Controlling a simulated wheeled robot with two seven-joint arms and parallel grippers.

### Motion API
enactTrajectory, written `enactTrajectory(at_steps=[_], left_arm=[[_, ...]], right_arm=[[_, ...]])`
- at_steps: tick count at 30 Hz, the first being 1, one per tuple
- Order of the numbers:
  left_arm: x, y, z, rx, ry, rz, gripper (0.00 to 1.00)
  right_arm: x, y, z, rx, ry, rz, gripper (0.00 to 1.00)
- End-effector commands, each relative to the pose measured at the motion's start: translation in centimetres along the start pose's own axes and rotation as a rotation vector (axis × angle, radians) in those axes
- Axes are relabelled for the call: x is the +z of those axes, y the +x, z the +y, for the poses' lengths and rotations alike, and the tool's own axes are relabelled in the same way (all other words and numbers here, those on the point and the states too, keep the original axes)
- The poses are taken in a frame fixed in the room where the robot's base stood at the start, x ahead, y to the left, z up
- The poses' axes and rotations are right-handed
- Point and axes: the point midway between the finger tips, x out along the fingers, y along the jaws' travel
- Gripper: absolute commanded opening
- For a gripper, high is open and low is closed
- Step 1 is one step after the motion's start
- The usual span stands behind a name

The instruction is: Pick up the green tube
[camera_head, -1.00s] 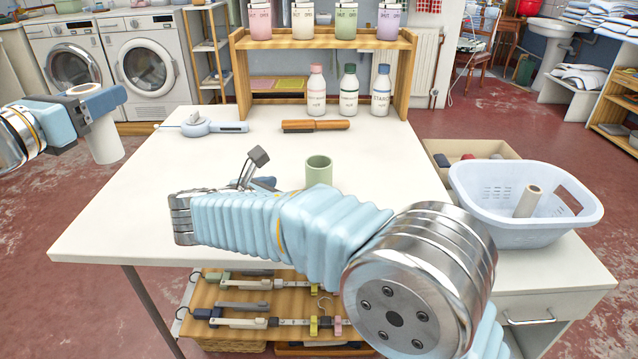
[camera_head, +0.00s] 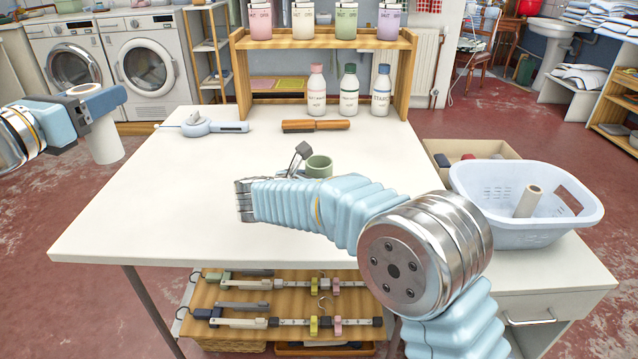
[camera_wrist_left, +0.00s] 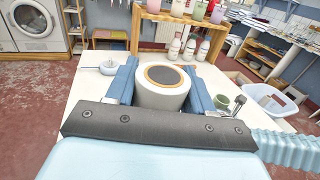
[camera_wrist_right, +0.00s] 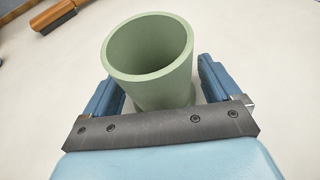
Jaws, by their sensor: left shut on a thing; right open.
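The green tube (camera_head: 320,164) stands upright on the white table, its lower part hidden behind my right arm in the head view. In the right wrist view the green tube (camera_wrist_right: 152,72), open and hollow at the top, is between the fingers of my right gripper (camera_wrist_right: 160,84). That gripper is open, with a gap showing beside the tube. My left gripper (camera_head: 98,100) is shut on a white tube (camera_head: 104,142), held off the table's left side. In the left wrist view the white tube (camera_wrist_left: 162,95) shows a tan ring around a dark top.
A brown-handled brush (camera_head: 315,126) and a pale blue-grey tool (camera_head: 203,127) lie behind the green tube. Bottles (camera_head: 349,92) stand by a wooden shelf (camera_head: 242,75) at the back. A laundry basket (camera_head: 490,208) is at the right. The table's left part is clear.

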Motion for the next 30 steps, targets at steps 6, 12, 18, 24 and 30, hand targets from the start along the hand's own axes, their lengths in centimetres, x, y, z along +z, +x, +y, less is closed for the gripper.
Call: enactTrajectory(at_steps=[6,12,18,24,30], left_arm=[[0.0,0.0,0.0,0.000,0.000,0.000,0.17],[0.0,0.0,0.0,0.000,0.000,0.000,0.17],[0.0,0.0,0.0,0.000,0.000,0.000,0.17],[0.0,0.0,0.0,0.000,0.000,0.000,0.17],[0.0,0.0,0.0,0.000,0.000,0.000,0.17]], right_arm=[[0.0,-0.1,0.0,0.000,0.000,0.000,0.70],[0.0,-0.1,0.0,0.000,0.000,0.000,0.40],[0.0,-0.1,0.0,0.000,0.000,0.000,0.35],[1.7,-0.8,0.1,0.001,0.005,-0.001,0.35],[5.8,-2.5,0.0,0.001,0.005,-0.001,0.35]])
